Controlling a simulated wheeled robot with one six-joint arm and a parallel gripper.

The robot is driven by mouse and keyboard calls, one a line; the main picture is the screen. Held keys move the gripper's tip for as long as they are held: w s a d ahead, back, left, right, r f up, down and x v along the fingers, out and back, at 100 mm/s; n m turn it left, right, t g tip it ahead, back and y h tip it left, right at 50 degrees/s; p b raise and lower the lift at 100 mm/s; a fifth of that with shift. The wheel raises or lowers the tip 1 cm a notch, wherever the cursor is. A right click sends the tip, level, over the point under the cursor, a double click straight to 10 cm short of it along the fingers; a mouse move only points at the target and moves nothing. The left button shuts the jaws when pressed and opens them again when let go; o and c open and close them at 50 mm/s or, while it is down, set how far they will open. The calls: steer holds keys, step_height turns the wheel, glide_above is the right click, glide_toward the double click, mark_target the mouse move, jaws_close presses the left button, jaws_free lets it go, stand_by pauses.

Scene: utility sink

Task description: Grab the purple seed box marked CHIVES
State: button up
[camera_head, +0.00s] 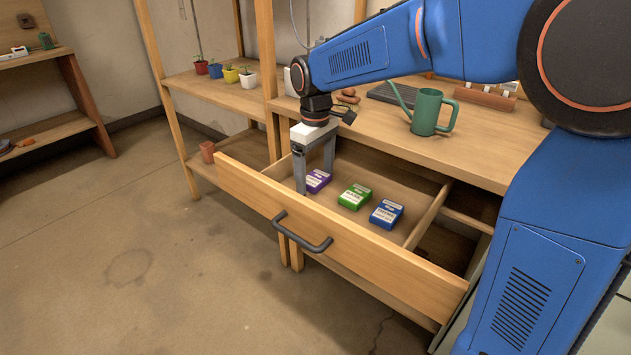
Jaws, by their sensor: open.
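The purple seed box (318,181) lies flat in the open drawer (330,237), at the left end of a row of three boxes. Its label is too small to read. My gripper (314,184) points down into the drawer at the purple box, with its jaws open. One grey finger stands to the left of the box and the other shows behind it. I cannot tell how deep the fingertips reach beside the box. The green box (355,197) and the blue box (386,214) lie to the right.
The drawer front with its dark handle (302,238) sticks out from the wooden bench (440,150). A green watering can (431,112) stands on the bench top. Small potted plants (231,75) stand on the shelf at left. The floor in front is clear.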

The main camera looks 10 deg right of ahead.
steer(key=c, duration=1.1)
steer(key=shift+r, duration=0.1)
steer(key=shift+c, duration=0.2)
